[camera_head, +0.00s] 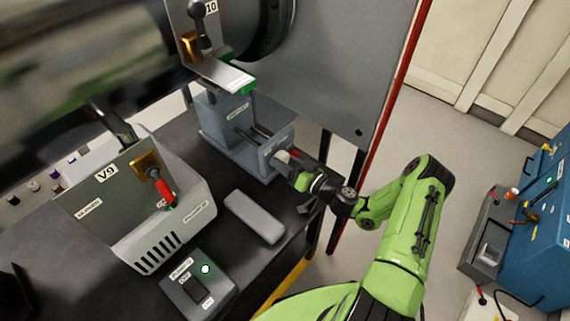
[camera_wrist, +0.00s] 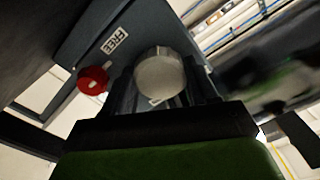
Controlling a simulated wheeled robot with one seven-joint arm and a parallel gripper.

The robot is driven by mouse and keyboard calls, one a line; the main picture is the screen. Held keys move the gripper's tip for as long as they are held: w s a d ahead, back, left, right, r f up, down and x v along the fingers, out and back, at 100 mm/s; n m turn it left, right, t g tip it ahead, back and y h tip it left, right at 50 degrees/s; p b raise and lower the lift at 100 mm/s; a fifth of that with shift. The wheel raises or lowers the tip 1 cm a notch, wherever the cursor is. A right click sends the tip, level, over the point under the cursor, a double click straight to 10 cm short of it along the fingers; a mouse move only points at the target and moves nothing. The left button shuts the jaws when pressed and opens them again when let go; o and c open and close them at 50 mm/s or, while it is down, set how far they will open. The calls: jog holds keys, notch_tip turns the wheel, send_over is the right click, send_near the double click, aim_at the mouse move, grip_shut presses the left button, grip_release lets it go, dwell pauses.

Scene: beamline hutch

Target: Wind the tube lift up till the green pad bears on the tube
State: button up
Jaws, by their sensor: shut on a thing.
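The tube lift (camera_head: 222,118) is a grey block unit on the dark bench, below the large dark tube (camera_head: 75,75). Green edges that look like the pad (camera_head: 248,89) show at a pale plate above the lift; whether the pad touches the tube is hidden from this angle. My gripper (camera_head: 289,174) is at the lift's near right end. It is shut on a pale round knob (camera_wrist: 160,76), seen end-on between the fingers in the wrist view. A red knob (camera_wrist: 93,80) sits beside it on the grey face, near a label reading FREE (camera_wrist: 115,40).
A grey box marked V9 (camera_head: 120,190) with a red-handled lever (camera_head: 164,190) stands left of the lift. A grey block (camera_head: 254,216) and a switch box with a green light (camera_head: 198,285) lie nearer.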

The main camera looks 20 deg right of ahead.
jog(key=shift+n, duration=0.5)
jog(key=o, duration=1)
jog(key=shift+o, duration=0.2)
jog(key=p+v, duration=0.1)
jog(key=v, duration=1.4)
jog(key=shift+s+d, duration=0.25)
jog(key=shift+s, duration=0.05)
